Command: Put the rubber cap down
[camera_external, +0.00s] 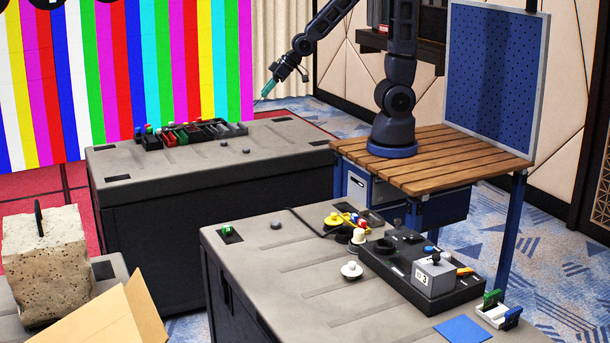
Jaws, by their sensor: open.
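My arm reaches left from its base on the wooden bench, and my gripper (266,92) hangs above the right part of the far grey case (290,134). It is small here, with a teal part pointing down and left; its jaws are open, and I see no cap between them. Two small dark round pieces, one nearer the middle (224,143) and one to its right (246,151), lie on the far case's top, below and left of my gripper. Another dark round piece (276,225) lies on the near case (290,270). I cannot tell which is the rubber cap.
A black tray (215,131) of coloured parts sits on the far case, left of my gripper. The near case carries a black panel (425,285), a white knob (351,270) and a blue square (463,330). A blue pegboard (490,80) stands behind the bench (440,155).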

